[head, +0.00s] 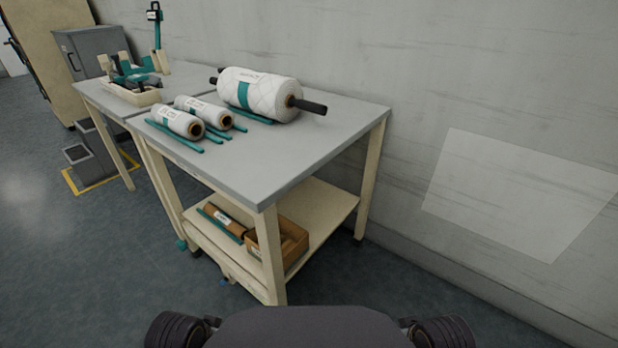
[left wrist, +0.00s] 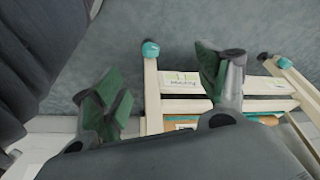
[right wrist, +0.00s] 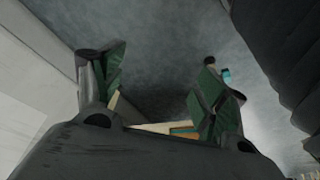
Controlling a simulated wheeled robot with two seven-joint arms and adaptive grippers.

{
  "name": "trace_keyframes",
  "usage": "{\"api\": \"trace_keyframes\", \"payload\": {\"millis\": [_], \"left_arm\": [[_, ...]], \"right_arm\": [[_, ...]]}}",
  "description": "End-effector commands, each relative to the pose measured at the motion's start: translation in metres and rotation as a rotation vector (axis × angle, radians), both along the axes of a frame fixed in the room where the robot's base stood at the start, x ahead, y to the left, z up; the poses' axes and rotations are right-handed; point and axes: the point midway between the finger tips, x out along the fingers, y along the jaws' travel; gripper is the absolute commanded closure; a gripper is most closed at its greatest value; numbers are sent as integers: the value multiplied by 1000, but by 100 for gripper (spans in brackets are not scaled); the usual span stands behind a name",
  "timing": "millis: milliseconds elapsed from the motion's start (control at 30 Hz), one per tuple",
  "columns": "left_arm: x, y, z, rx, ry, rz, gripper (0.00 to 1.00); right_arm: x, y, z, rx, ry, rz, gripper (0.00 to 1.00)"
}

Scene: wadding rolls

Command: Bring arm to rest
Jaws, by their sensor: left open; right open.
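My left gripper (left wrist: 163,88) is open and empty in the left wrist view. Its two green-padded fingers stand wide apart, above the floor and part of the cream table frame. My right gripper (right wrist: 158,85) is open and empty in the right wrist view, with its green-padded fingers apart over the floor. Neither gripper shows in the head view, where only dark parts of my own body show along the bottom edge. Neither gripper touches any object that I can see.
A grey-topped table (head: 330,135) stands ahead against the wall. A large white roll (head: 258,92) on a dark bar and two small rolls (head: 175,122) lie on it. Its lower shelf (head: 325,208) holds a cardboard box (head: 290,243).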

Motion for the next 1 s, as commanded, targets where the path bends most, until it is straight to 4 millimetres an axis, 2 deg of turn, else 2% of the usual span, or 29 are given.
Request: {"api": "trace_keyframes", "payload": {"millis": [267, 1000], "left_arm": [[-7, 8, 19, 28, -6, 77, 26], [5, 6, 7, 28, 13, 70, 26]], "right_arm": [[-3, -8, 8, -25, 18, -17, 27], [9, -5, -4, -25, 36, -13, 27]]}}
